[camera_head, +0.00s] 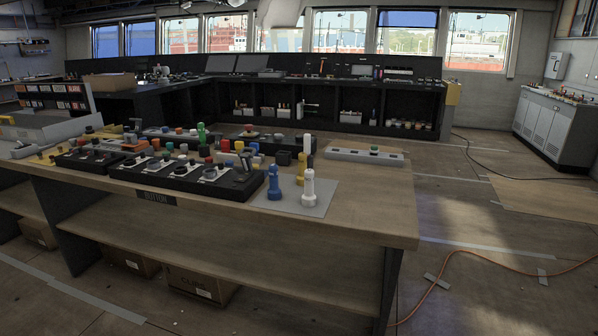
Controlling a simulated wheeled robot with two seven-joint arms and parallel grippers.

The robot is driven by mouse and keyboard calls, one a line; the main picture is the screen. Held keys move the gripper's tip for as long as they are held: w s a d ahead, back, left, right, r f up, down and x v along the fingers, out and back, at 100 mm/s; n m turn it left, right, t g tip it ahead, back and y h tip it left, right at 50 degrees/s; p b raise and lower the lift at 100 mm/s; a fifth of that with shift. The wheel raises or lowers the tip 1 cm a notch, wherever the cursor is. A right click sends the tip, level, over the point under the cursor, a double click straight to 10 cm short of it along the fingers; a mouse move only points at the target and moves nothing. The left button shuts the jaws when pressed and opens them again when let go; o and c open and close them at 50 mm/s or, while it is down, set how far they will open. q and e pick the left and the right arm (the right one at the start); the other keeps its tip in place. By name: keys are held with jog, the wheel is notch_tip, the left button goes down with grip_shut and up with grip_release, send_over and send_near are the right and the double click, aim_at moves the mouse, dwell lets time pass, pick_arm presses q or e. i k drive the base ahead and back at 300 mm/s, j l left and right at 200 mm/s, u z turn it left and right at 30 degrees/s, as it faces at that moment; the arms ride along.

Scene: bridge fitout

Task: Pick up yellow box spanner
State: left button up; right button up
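A yellow box spanner (301,169) stands upright on a grey mat (322,202) near the right end of the wooden workbench. A white box spanner (308,188) stands in front of it and slightly right, hiding part of its lower side. A blue box spanner (274,183) stands to its left and nearer the front. A white upright piece (307,144) shows just behind the yellow one. Neither of my grippers is in view.
Black control panels (188,174) with buttons and levers lie left of the mat on the workbench (365,212). Several coloured caps stand behind them. A grey strip (364,156) lies behind right. The bench's right end is bare. An orange cable (478,254) crosses the floor.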

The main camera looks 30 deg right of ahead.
aim_at(301, 156)
jog(key=i+j+z, duration=0.25)
jog(key=i, duration=0.15)
jog(key=i+j+z, duration=0.55)
jog(key=i+j, duration=0.15)
jog(key=i+j+z, duration=0.3)
jog(key=j, duration=0.15)
jog(key=i+j+z, duration=0.25)
jog(key=j, duration=0.25)
jog(key=i+j+z, duration=0.25)
jog(key=j, duration=0.3)
jog(key=j+z, duration=0.3)
jog(key=j, duration=0.25)
jog(key=i+j+z, duration=0.25)
jog(key=j, duration=0.35)
jog(key=k, duration=0.1)
